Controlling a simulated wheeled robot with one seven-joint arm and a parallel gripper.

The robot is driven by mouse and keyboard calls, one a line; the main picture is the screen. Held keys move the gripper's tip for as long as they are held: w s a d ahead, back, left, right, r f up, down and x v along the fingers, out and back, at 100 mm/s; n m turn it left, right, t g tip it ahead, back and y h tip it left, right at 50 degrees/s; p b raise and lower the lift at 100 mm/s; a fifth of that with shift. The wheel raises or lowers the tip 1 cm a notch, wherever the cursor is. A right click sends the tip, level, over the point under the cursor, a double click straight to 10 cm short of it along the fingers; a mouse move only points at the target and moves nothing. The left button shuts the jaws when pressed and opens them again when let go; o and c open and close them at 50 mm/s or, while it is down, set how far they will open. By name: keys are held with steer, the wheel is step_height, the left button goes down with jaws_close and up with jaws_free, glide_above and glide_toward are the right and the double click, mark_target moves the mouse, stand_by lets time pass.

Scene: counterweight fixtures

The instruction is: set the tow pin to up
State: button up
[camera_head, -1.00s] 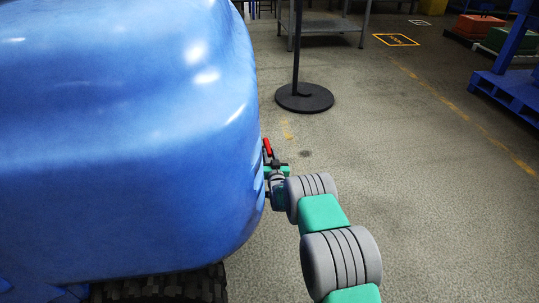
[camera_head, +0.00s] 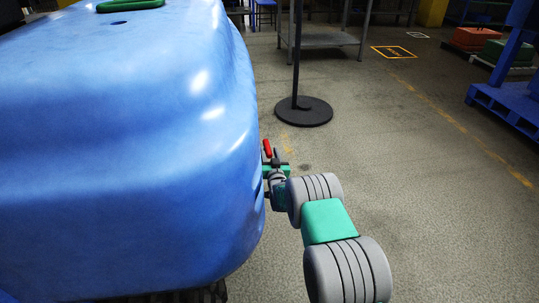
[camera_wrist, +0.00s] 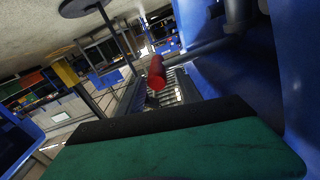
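The tow pin appears as a small red handle (camera_head: 267,148) at the rear right edge of a large blue machine body (camera_head: 130,170). In the wrist view the red handle (camera_wrist: 156,73) stands just beyond the green and black finger, tilted, with its lower part hidden. My gripper (camera_head: 277,167) is beside the machine's edge, just below the red handle in the head view. One broad green finger with a black pad fills the bottom of the wrist view; the other finger is not clear. I cannot tell whether the gripper touches the pin or what its opening is.
The blue body stands close to the left of my arm. A post on a round black base (camera_head: 303,111) stands on the floor beyond. A grey table (camera_head: 330,38) is at the back and a blue pallet (camera_head: 508,104) at the right. The floor right of my arm is clear.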

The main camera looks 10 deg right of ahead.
steer(key=shift+o, duration=0.2)
steer(key=shift+f, duration=0.1)
steer(key=shift+s, duration=0.35)
steer(key=s+p, duration=0.2)
steer(key=s, duration=0.5)
steer(key=shift+p, duration=0.3)
